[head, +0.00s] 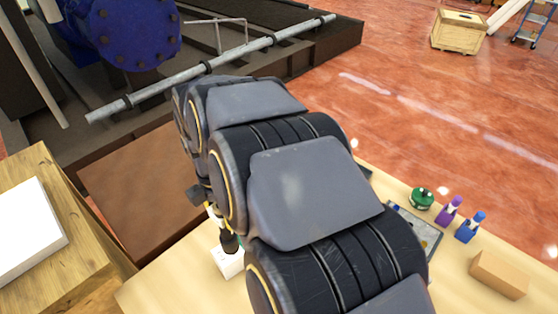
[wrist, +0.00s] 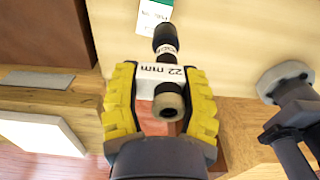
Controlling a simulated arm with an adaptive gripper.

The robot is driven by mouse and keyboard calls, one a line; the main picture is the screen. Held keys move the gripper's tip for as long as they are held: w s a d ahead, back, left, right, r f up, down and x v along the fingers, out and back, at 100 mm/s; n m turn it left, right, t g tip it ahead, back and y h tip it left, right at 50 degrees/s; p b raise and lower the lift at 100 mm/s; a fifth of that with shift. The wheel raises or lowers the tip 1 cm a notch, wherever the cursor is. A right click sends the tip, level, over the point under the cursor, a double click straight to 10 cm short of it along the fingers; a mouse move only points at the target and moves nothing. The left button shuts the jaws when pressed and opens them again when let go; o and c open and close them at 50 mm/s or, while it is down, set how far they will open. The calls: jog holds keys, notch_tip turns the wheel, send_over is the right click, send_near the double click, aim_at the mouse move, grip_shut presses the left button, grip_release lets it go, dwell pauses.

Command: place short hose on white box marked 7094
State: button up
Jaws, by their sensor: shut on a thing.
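The short hose (wrist: 165,72) has a white band reading "22 mm", a dark far end and a ringed near end. In the wrist view, my gripper (wrist: 160,105) has its yellow ridged fingers closed on either side of it. In the head view, my gripper (head: 213,212) is mostly hidden by my arm, above the table's left part. A white box (head: 231,264) stands on the table just below it, partly covered. A white thing with a green label (wrist: 152,20), likely this box, lies beyond the hose's dark end in the wrist view. Its marking is unreadable.
On the table's right are a green round part (head: 422,198), a purple bottle (head: 450,210), a blue bottle (head: 471,227) and a cardboard box (head: 499,274). A wooden stand with a white slab (head: 28,228) is at left. My arm hides the table's middle.

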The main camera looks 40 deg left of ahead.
jog(key=shift+w+a+f, duration=0.25)
jog(key=shift+a+f, duration=0.45)
jog(key=shift+f, duration=0.05)
jog(key=shift+a+f, duration=0.1)
jog(key=shift+f, duration=1.6)
jog(key=o, duration=1)
jog(key=shift+f, duration=0.15)
jog(key=shift+o, duration=0.2)
